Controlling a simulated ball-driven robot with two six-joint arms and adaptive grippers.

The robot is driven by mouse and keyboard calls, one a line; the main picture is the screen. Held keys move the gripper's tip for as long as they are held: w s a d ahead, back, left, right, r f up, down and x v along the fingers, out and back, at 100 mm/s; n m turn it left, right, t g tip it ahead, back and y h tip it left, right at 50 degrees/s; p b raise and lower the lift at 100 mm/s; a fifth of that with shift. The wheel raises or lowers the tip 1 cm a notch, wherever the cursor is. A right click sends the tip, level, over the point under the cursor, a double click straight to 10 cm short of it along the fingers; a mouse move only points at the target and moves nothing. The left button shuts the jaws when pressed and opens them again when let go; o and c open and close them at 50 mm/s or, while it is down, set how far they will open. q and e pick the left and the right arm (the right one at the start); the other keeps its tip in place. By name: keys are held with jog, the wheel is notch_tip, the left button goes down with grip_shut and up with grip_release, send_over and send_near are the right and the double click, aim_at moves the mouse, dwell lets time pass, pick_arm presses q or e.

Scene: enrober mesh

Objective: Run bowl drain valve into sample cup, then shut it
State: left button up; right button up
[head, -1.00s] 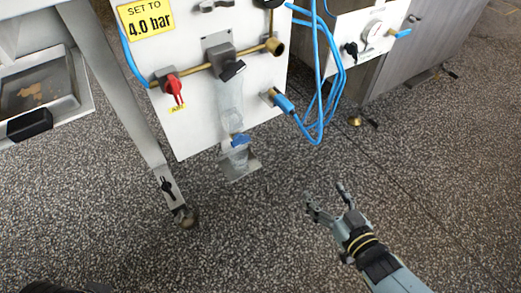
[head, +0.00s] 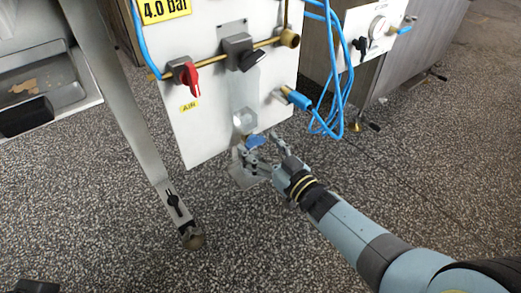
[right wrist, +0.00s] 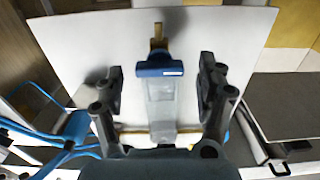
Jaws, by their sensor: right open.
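The clear bowl (head: 243,118) hangs from the brass pipe on the white panel, with the blue drain valve (head: 255,141) at its lower end. My right gripper (head: 262,148) is open at the valve's height. In the right wrist view, which shows the panel upside down, the blue valve (right wrist: 160,69), its brass tip (right wrist: 158,40) and the bowl (right wrist: 162,105) appear between the two separated fingers (right wrist: 163,90). I cannot tell whether a finger touches the valve. My left gripper is not recognisable.
The panel carries a red-handled valve (head: 188,74), a grey block with a black knob (head: 243,52), and a blue hose connector (head: 296,98) close to the right of my gripper. Blue hoses (head: 334,75) hang there. A metal leg (head: 125,130) stands left.

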jog(key=shift+w, duration=0.1)
jog(key=c, duration=1.2)
jog(key=shift+o, duration=0.2)
